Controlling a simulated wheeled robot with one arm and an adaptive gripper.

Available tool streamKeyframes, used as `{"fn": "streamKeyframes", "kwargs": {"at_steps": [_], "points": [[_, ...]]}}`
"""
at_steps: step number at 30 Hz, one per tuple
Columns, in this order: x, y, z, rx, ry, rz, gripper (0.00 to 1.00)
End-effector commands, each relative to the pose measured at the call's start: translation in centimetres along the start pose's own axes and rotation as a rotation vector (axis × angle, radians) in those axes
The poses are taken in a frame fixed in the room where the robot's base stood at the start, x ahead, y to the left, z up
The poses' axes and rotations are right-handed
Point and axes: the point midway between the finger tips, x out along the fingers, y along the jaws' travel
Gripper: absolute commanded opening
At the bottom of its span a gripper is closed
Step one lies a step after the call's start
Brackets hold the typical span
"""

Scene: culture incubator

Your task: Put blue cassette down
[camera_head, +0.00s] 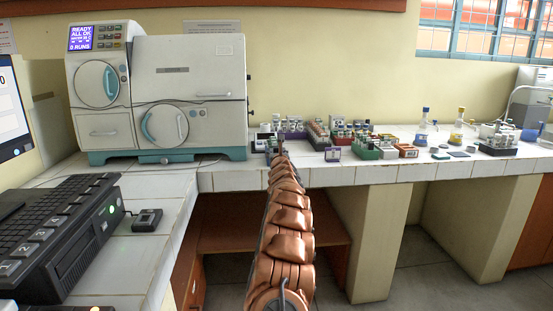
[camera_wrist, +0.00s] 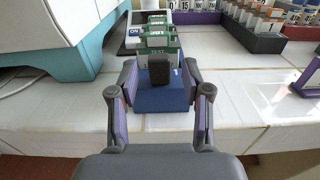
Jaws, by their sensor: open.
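A blue cassette (camera_wrist: 165,100) sits on the white tiled bench in the wrist view. It has a dark grey upright grip at its near side and green labelled pieces (camera_wrist: 158,40) standing in or right behind it. My gripper (camera_wrist: 160,72) is open, with one finger on each side of the cassette's grip and visible gaps on both sides. In the head view my gripper (camera_head: 280,148) is small at the far end of my arm, at the bench's front edge. The cassette is mostly hidden there.
A large white machine with teal feet (camera_head: 166,155) stands close on the left. Racks of vials (camera_head: 318,135) and a dark tray (camera_wrist: 258,38) stand to the right. Flasks (camera_head: 423,130) are farther right. Bare tiles (camera_wrist: 235,90) lie right of the cassette.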

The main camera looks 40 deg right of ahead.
Motion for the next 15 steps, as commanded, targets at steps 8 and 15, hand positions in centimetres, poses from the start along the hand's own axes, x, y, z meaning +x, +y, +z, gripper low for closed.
{"fn": "streamKeyframes", "kwargs": {"at_steps": [8, 15], "points": [[-1.6, 0.0, -0.4, 0.003, -0.003, 0.000, 0.48], [-3.1, 0.1, -0.4, 0.002, -0.003, 0.003, 0.48]]}}
